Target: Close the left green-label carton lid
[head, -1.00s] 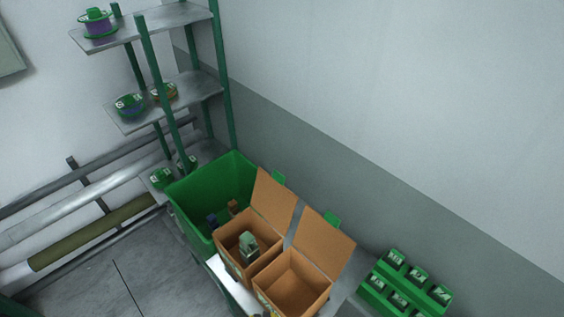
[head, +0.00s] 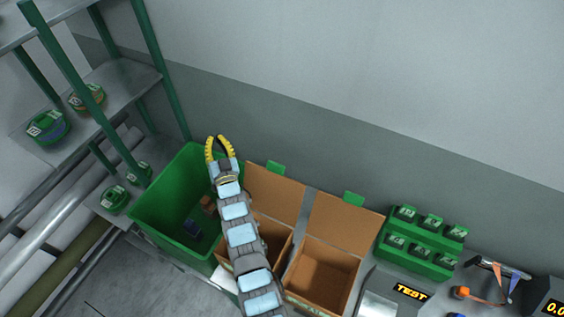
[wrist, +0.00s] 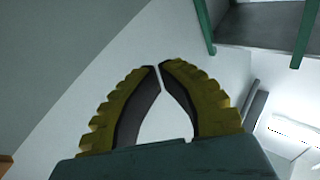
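The left carton (head: 279,239) is a brown box standing beside the green bin. Its lid (head: 276,192) stands up open at the back, with a green tab behind its top edge. My arm crosses in front of this carton and hides most of its inside and front. My gripper (head: 218,138) is up and left of the lid, over the back rim of the bin, and touches nothing that I can see. In the wrist view my gripper (wrist: 159,66) has its yellow ribbed fingers bowed, with the tips almost meeting and nothing between them.
The right carton (head: 324,272) stands open and empty with its lid (head: 342,222) up. The green bin (head: 160,205) holds small items at left, near a shelf rack (head: 125,85). A green holder (head: 421,242) and a TEST display (head: 411,291) stand at right. A wall rises behind.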

